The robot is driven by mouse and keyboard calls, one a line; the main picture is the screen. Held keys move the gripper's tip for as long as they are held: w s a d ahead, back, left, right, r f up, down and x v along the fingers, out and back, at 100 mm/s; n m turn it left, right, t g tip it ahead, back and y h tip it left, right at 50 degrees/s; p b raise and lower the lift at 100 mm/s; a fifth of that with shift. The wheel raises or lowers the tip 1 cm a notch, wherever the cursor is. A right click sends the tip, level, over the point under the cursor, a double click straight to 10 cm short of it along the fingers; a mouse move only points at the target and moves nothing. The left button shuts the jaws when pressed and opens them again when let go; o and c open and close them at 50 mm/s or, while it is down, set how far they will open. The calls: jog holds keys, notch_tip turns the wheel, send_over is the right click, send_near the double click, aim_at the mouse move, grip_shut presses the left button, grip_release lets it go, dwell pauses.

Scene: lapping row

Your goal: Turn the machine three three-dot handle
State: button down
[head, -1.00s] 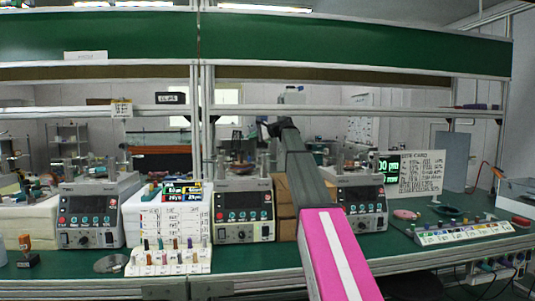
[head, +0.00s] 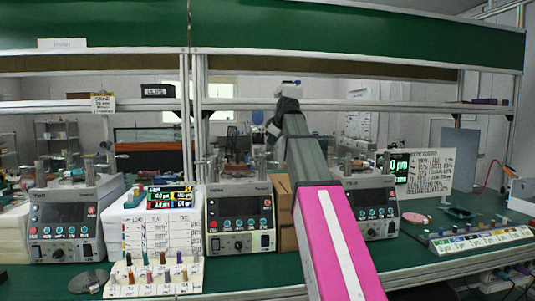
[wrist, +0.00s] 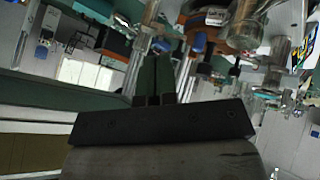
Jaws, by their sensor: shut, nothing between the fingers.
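Three lapping machines stand in a row on the green bench in the head view: a left one (head: 65,222), a middle one (head: 240,218) and a right one (head: 369,207). The right machine, third from the left, is partly hidden behind my arm. Each has a dark screen, buttons and a knob on its front. I cannot make out a handle marked with three dots. My gripper (head: 272,129) is raised above the bench, between the middle and right machines in the picture. In the wrist view my gripper's fingers (wrist: 155,76) are together and empty.
A white rack of small coloured pegs (head: 153,277) stands at the front of the bench. A tray of coloured pieces (head: 482,240) lies at the right. Brown boxes (head: 284,212) stand beside the middle machine. A metal shelf rail (head: 400,106) crosses behind my arm.

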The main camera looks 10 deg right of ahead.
aim_at(269, 154)
jog(key=shift+n, duration=0.3)
jog(key=x, duration=0.9)
jog(key=shift+w+d+f, duration=0.1)
jog(key=shift+d+f, duration=0.15)
jog(key=w, duration=0.1)
jog(key=w+d, duration=0.1)
jog(key=w, duration=0.1)
jog(key=shift+r, duration=0.15)
jog(key=shift+w+d+r, duration=0.1)
jog(key=shift+w+d, duration=0.05)
jog(key=shift+w, duration=0.25)
jog(key=w+d+n+y, duration=0.1)
jog(key=n, duration=0.1)
jog(key=shift+w+d+n+g, duration=0.1)
jog(key=shift+w+n+g, duration=0.2)
jog(key=shift+g, duration=0.1)
jog(key=shift+w+d+n+y, duration=0.3)
jog(key=shift+w+y, duration=0.1)
jog(key=shift+s, duration=0.1)
